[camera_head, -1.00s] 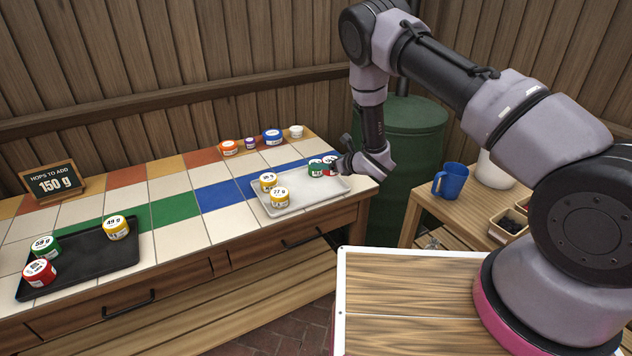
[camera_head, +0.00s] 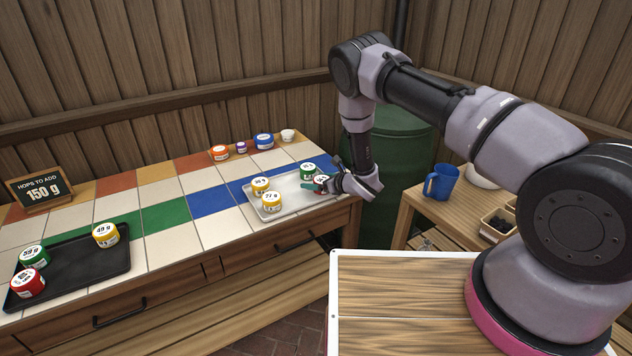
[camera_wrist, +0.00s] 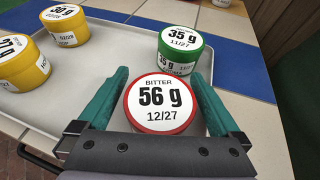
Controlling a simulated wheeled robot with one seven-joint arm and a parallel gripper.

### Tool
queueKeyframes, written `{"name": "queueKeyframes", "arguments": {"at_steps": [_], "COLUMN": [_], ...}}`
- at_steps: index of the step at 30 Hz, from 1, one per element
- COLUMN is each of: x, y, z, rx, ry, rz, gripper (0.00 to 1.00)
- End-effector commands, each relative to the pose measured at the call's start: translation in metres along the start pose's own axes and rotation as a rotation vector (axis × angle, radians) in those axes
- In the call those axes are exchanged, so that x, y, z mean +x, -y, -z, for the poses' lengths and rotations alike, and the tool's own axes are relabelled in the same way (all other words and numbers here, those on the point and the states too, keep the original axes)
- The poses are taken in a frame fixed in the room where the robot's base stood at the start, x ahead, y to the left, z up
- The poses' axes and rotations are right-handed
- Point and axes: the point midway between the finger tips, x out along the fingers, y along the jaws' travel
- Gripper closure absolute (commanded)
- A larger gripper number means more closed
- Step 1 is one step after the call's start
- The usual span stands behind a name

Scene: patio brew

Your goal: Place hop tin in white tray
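Two yellow tins, marked 30 g (camera_wrist: 66,25) and 27 g (camera_head: 271,200), stand in the tray's left part.
A black tray (camera_head: 75,270) on the left holds a green, a red and a yellow tin. Orange, purple, blue and white containers stand along the counter's back. A sign (camera_head: 40,188) reads "HOPS TO ADD 150 g". A blue mug (camera_head: 440,182) stands on the right side table.

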Motion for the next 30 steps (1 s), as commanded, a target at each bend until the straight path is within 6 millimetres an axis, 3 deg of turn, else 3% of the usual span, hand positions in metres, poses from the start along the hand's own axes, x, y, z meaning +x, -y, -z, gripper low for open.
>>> {"name": "queueKeyframes", "arguments": {"at_steps": [8,24,30], "x": [-0.004,-0.104,-0.12], "y": [0.0,0.001,0.0], "z": [-0.002,-0.002,-0.003], "rx": [0.001,0.003,0.001], "ry": [-0.001,-0.002,0.0], "rz": [0.0,0.002,0.0], "gripper": [0.0,0.0,0.0]}}
